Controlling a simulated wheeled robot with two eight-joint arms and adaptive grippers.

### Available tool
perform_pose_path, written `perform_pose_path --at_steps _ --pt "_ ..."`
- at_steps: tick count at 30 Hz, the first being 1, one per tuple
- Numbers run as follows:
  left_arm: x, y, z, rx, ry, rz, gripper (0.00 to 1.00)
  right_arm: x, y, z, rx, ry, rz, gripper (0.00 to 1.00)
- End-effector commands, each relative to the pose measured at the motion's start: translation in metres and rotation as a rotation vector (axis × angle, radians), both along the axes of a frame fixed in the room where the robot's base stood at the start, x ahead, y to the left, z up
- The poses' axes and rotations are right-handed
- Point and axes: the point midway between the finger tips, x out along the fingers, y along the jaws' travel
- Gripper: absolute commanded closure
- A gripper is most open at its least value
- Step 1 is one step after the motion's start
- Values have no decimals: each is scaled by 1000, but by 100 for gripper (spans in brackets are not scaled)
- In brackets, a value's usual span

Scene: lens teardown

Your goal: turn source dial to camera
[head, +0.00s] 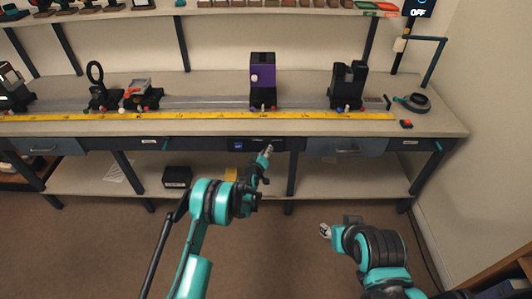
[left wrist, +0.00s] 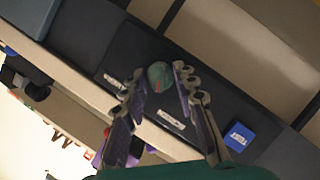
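The source dial (left wrist: 160,75) is a round grey-green knob with a thin reddish line, on a dark panel (left wrist: 115,50) with white labels and a blue label. In the head view this panel (head: 215,144) is set under the bench's front edge. My left gripper (left wrist: 159,73) has its fingers apart, one on each side of the dial. The right-hand fingertip is very close to the knob; I cannot tell if it touches. In the head view my left gripper (head: 268,150) covers the dial. My right gripper (head: 325,230) is low at the right, away from the bench; its finger opening is unclear.
Above the panel, the bench carries a yellow ruler (head: 200,116), a purple box (head: 263,75) and black mounts (head: 348,86). Grey drawers (head: 346,148) flank the panel. A lower shelf (head: 330,181) runs beneath. A screen (head: 418,9) reads OFF.

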Motion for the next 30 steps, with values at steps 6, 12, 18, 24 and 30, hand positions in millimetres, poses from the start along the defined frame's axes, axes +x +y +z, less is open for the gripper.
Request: perform_pose_path --at_steps 6,12,18,24,30 --pt "0 0 0 17 0 0 100 0 0 0 0 0 0 60" --pt "0 -1 1 95 0 -1 100 0 0 0 0 0 0 60" --pt "0 -2 1 246 0 -2 100 0 0 0 0 0 0 60" --pt "0 -4 2 432 0 -2 100 0 0 0 0 0 0 60" --pt "0 -6 2 621 0 -1 100 0 0 0 0 0 0 60"
